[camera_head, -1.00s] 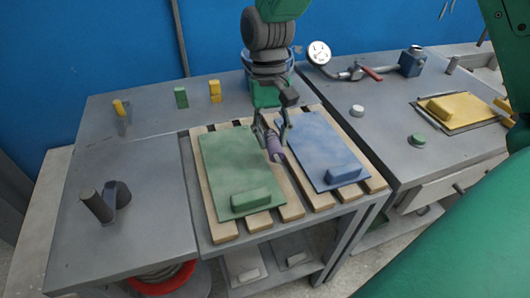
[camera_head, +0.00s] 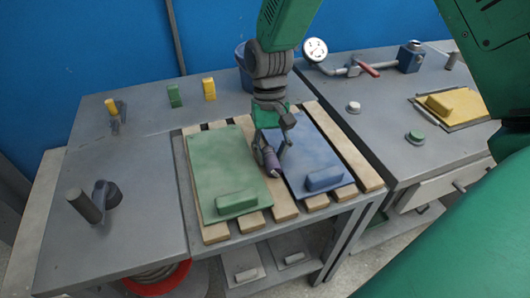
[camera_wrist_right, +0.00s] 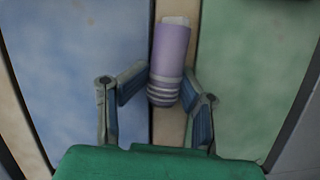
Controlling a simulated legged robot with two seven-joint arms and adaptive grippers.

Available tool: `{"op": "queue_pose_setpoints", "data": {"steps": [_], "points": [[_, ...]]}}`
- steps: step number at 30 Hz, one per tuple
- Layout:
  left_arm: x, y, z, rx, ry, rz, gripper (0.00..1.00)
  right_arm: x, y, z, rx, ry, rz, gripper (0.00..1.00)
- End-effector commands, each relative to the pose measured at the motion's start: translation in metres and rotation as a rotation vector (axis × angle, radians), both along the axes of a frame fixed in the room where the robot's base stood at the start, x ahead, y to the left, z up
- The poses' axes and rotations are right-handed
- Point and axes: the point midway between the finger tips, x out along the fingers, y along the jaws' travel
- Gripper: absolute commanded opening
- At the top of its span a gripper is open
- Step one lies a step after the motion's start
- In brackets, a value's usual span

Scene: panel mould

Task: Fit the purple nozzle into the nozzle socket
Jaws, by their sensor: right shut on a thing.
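The purple nozzle (camera_head: 272,162) is held by my right gripper (camera_head: 268,155) over the gap between the green panel (camera_head: 218,170) and the blue panel (camera_head: 308,148). In the right wrist view the nozzle (camera_wrist_right: 170,50) has a pale tip pointing away from the gripper and a ringed lower end. That end sits between the fingers of the right gripper (camera_wrist_right: 166,80). I cannot tell for sure which fixture is the nozzle socket; a dark bracket (camera_head: 107,193) stands by a grey post (camera_head: 84,206) on the left bench. My left gripper is not in view.
The panels lie on a slatted wooden pallet (camera_head: 284,211). Green (camera_head: 174,96) and yellow (camera_head: 209,89) blocks and a yellow-topped fixture (camera_head: 112,106) stand at the back left. A gauge (camera_head: 315,49) and a yellow panel (camera_head: 455,105) are on the right bench. The left bench has clear room.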

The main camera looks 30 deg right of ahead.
Motion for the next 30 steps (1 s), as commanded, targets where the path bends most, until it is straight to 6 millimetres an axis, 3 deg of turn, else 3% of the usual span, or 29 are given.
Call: {"op": "queue_pose_setpoints", "data": {"steps": [1, 7, 8, 25, 30], "points": [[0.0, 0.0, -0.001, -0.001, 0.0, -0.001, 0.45, -0.002, -0.005, -0.008, -0.008, 0.005, -0.002, 0.0], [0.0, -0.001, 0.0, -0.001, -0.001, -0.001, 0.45, -0.001, -0.003, -0.011, -0.019, 0.005, -0.001, 0.0], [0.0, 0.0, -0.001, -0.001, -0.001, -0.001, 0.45, -0.001, -0.003, -0.011, -0.02, 0.005, -0.001, 0.33], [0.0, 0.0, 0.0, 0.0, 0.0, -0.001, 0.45, -0.002, -0.002, -0.009, -0.018, 0.003, -0.004, 0.33], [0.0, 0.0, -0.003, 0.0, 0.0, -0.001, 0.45, -0.001, 0.0, 0.002, -0.02, 0.0, -0.004, 0.33]]}}
